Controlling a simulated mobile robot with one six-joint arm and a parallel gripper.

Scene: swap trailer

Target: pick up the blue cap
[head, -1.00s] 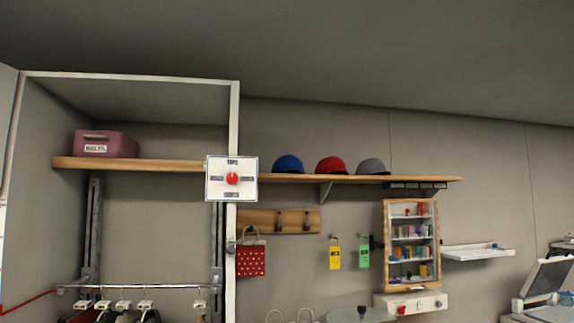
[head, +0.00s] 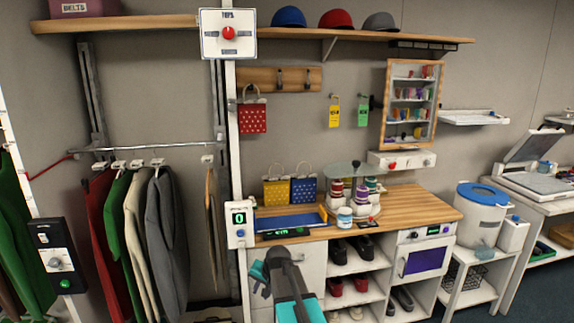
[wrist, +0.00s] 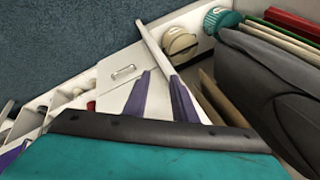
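The blue cap (head: 289,17) sits on the long wooden wall shelf (head: 400,36), at the top of the head view. It is leftmost in a row with a red cap (head: 336,19) and a grey cap (head: 381,22). My gripper's two purple fingers (wrist: 159,76) show in the wrist view, apart with nothing held between them. In the head view my arm rises from the bottom middle, well below the shelf; the fingers are not clear there. The blue cap is not in the wrist view.
Clothes hang on a rail (head: 150,147) at left. Below the shelf are hooks, bags, a mirror cabinet (head: 411,104) and a wooden counter (head: 400,207) with jars.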

